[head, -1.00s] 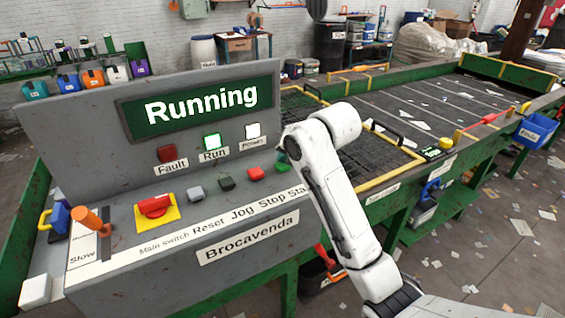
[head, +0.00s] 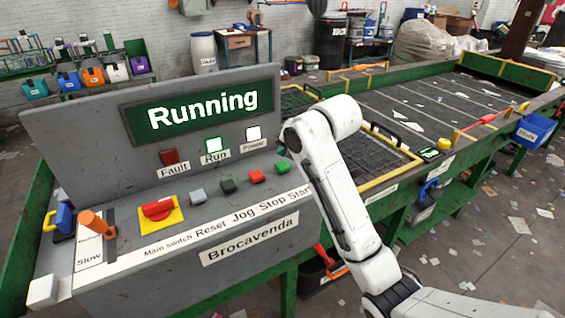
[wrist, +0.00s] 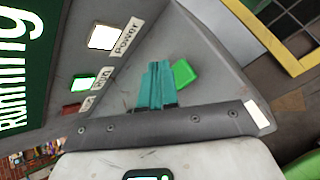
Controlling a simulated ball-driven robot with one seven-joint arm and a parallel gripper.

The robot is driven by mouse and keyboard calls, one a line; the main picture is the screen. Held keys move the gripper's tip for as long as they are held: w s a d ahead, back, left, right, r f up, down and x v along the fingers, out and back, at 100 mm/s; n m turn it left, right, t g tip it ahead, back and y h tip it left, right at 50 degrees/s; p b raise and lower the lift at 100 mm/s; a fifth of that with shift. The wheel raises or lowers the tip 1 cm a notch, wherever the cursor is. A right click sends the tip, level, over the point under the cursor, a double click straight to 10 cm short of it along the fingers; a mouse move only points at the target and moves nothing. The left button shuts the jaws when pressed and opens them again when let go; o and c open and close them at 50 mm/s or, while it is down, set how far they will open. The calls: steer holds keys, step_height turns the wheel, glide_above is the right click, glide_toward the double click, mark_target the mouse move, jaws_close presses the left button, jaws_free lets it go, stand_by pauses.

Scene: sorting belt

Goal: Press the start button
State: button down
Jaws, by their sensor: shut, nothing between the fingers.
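The green start button (head: 283,168) sits at the right end of the button row on the grey console, above the word "Start". It shows clear of my arm in the head view. In the wrist view the green button (wrist: 184,72) is just right of the teal fingers of my gripper (wrist: 156,66). The fingers are shut together and empty; they look apart from the button, though the gap in depth is hard to judge. The display (head: 203,112) reads "Running". The green Run lamp (head: 213,145) is lit.
The Power lamp (head: 254,134) is lit white; the Fault lamp (head: 170,157) is dark red. The red stop button (head: 257,177), black jog button (head: 228,186) and grey reset button (head: 198,195) stand left of start. The belt (head: 440,110) lies behind my arm.

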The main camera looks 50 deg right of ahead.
mark_target(286, 167)
steer(key=shift+r+p, duration=1.3)
steer(key=shift+r, duration=0.75)
steer(key=shift+f, duration=0.1)
